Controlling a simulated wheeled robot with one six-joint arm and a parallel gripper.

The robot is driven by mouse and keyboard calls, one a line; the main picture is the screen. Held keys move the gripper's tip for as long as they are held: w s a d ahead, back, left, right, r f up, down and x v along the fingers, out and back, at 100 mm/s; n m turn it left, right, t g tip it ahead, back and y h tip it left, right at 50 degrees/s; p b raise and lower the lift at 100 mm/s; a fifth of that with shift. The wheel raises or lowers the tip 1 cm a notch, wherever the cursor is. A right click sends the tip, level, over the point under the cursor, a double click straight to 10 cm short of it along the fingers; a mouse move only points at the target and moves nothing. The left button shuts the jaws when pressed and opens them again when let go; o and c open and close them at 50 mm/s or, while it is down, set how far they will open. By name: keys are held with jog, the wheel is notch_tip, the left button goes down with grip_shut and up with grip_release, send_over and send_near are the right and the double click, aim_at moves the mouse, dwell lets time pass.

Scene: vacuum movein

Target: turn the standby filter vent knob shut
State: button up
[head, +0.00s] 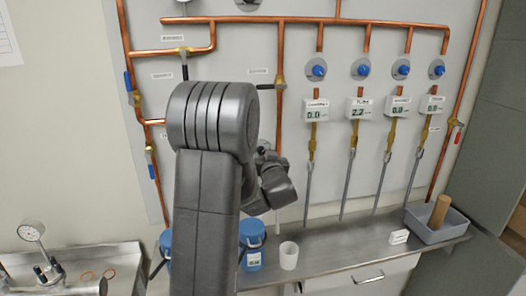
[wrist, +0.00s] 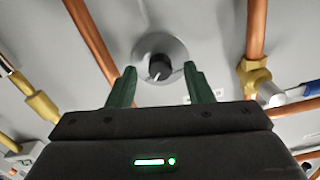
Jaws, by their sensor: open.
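In the wrist view a dark round knob (wrist: 159,67) with a pale pointer mark sits on a round silver plate (wrist: 178,50) on the wall panel. I cannot read any label that names it. My gripper (wrist: 159,75) is open, with its two green fingers apart below and to either side of the knob. The knob shows in the gap between the fingertips, and nothing is held. I cannot tell how far the tips are from the panel. In the head view my arm hides the gripper's fingers and part of the panel.
Copper pipes (head: 355,22) cross the panel, with several blue knobs (head: 316,70) and gauges (head: 314,110). In the wrist view a brass fitting (wrist: 254,77) lies right of the fingers. Below is a metal counter (head: 335,252) with a white cup (head: 288,255) and grey bin (head: 437,228).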

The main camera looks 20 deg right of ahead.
jog(key=shift+w, duration=0.35)
jog(key=c, duration=1)
jog(key=shift+f, duration=0.1)
